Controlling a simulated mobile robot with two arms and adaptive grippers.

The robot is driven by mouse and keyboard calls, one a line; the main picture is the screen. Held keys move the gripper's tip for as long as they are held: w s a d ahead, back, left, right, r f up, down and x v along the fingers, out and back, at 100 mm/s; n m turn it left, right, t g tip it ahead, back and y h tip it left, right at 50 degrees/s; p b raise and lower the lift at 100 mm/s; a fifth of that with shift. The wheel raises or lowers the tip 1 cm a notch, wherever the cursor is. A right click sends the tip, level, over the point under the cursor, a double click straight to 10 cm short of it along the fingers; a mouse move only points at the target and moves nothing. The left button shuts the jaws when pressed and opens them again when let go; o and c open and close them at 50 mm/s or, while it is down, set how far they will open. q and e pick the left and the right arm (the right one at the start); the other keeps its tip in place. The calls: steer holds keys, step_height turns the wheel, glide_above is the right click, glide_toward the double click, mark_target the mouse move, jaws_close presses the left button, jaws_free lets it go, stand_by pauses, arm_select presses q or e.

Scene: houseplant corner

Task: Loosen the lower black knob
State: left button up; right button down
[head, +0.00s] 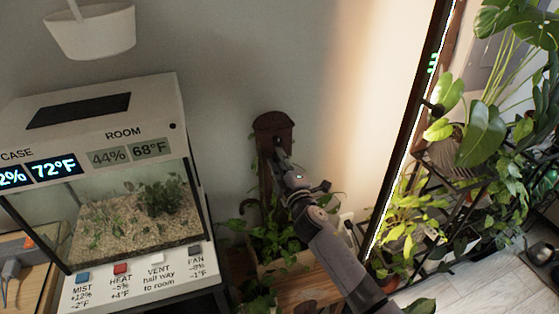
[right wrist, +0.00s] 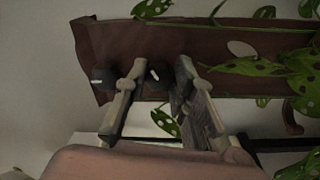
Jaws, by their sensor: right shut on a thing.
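A brown upright board (head: 272,125) stands against the wall behind the plants. It lies sideways in the right wrist view (right wrist: 210,42), with its top end to the left. The upper black knob (right wrist: 103,76), with a white mark, sits outside my fingers. The lower black knob (right wrist: 154,73), also with a white mark, is between the two fingertips of my right gripper (right wrist: 159,68). My right gripper (head: 281,157) is shut on it; in the head view the gripper largely hides this knob. My left gripper is not in view.
Leafy plants (head: 275,240) crowd the board's foot, and holed leaves (right wrist: 270,70) hang close to my right fingers. A glass terrarium case (head: 130,215) stands at left. A plant shelf (head: 440,190) stands at right. A white hanging pot (head: 90,32) is above.

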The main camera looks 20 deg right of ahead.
steer(key=n+y+p, duration=0.1)
steer(key=n+p, duration=0.2)
steer(key=n, duration=0.9)
steer(key=shift+n, duration=0.3)
stand_by(0.4)
steer(key=c, duration=1.3)
jaws_free()
steer(key=shift+c, duration=0.2)
